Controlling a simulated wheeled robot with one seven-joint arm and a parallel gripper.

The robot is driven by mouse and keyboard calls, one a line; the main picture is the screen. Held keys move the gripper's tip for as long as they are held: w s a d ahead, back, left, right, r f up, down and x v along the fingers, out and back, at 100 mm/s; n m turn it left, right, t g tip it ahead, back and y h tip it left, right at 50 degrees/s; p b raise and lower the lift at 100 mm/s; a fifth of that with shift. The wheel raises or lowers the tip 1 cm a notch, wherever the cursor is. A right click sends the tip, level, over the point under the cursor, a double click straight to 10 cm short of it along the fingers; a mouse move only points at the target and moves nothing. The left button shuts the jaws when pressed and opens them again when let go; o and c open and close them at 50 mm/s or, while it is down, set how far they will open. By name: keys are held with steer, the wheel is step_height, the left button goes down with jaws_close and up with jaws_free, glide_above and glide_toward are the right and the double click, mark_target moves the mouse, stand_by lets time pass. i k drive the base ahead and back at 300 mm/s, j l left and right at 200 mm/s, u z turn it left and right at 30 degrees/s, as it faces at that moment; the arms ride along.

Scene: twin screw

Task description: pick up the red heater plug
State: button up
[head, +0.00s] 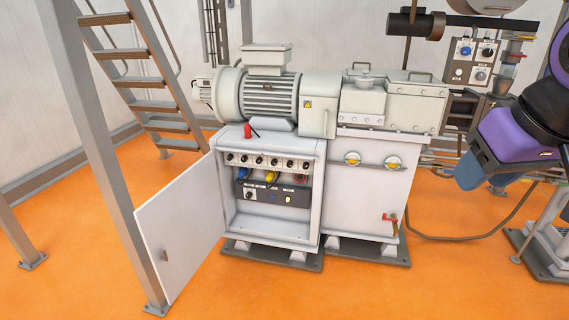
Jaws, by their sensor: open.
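A small red plug (248,130) stands on top of the grey cabinet, at its back left beside the motor, with a dark cable end by it. Inside the open cabinet (276,213), a blue plug (243,171) and a yellow plug (270,177) sit in a row below the knobs. A red socket or plug (300,177) shows at the right of that row; I cannot tell which. My purple and black arm is at the right edge, well apart from the cabinet. I cannot make out my gripper's fingers in this view.
The cabinet door (179,227) stands wide open to the left. A large motor and gearbox (270,95) sit above the cabinet. A steel post (108,160) and stairs (150,105) stand at the left. The orange floor in front (330,295) is clear.

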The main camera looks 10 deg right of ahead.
mark_target(247, 129)
steer(key=i+j, duration=0.25)
steer(key=i, duration=0.25)
steer(key=i+j, duration=0.25)
steer(key=i, duration=0.25)
steer(key=i+j, duration=0.25)
steer(key=i, duration=0.2)
steer(key=i+j, duration=0.25)
steer(key=i, duration=0.25)
steer(key=i+j, duration=0.25)
steer(key=i, duration=0.25)
steer(key=i+j, duration=0.2)
steer(key=i, duration=0.3)
steer(key=z, duration=0.05)
